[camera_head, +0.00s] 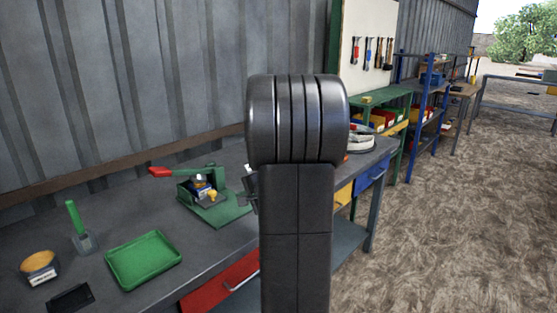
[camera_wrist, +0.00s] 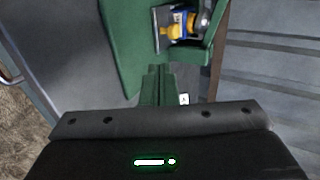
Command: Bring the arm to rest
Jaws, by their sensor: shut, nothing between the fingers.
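My gripper (camera_wrist: 158,72) is shut and empty in the wrist view, its fingers close together near the green base of the jaw crusher (camera_wrist: 120,45). In the head view my arm stands upright in the middle and hides most of the gripper; a small part of the gripper (camera_head: 251,186) shows at its left edge. The green jaw crusher (camera_head: 215,211) with a red-ended lever (camera_head: 160,171) sits on the workbench, just left of the gripper. A yellow and blue part shows in the crusher. I cannot tell the exact gap between gripper and crusher.
A corrugated wall (camera_head: 100,80) runs behind. Shelves (camera_head: 430,90) stand at the back right; the ground at right is clear.

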